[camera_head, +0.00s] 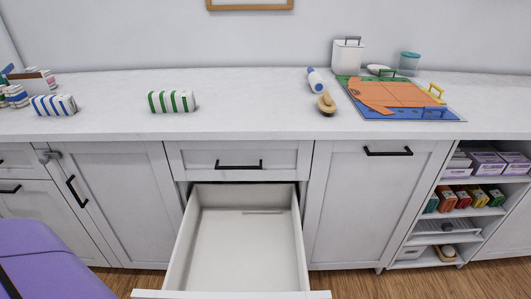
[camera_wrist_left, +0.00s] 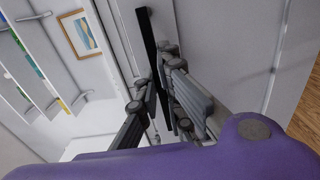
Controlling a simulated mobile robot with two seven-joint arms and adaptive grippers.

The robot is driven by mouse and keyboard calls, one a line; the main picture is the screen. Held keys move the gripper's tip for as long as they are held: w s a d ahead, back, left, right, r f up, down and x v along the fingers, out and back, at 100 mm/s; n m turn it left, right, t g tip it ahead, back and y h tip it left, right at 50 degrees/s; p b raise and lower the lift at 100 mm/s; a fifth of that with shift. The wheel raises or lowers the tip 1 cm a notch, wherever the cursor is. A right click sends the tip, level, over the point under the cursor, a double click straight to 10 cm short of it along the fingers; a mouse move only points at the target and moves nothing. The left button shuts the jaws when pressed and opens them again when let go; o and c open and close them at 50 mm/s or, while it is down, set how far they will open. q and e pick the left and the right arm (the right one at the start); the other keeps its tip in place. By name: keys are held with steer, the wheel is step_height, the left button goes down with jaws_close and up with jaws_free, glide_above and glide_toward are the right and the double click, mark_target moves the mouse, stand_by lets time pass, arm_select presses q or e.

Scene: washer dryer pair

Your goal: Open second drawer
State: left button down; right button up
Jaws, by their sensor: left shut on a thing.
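The second drawer (camera_head: 250,245) is pulled far out below the closed top drawer (camera_head: 240,160) in the head view. Its inside is white and looks empty. Its front panel shows only as a top edge (camera_head: 230,294) at the bottom of the picture. In the left wrist view, my left gripper (camera_wrist_left: 160,88) is shut on a black bar handle (camera_wrist_left: 148,38). In the head view only my purple left arm shows at the lower left, and the gripper is out of frame. My right gripper is in neither view.
Closed cabinet doors flank the drawer, left (camera_head: 118,200) and right (camera_head: 365,205). Open shelves (camera_head: 470,210) with boxes stand at the far right. The countertop (camera_head: 250,115) holds striped packs, a brush, a bottle and a colourful board. Wood floor (camera_head: 345,283) shows beside the drawer.

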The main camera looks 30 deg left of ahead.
arm_select(q)
steer(key=c, duration=1.9)
jaws_free()
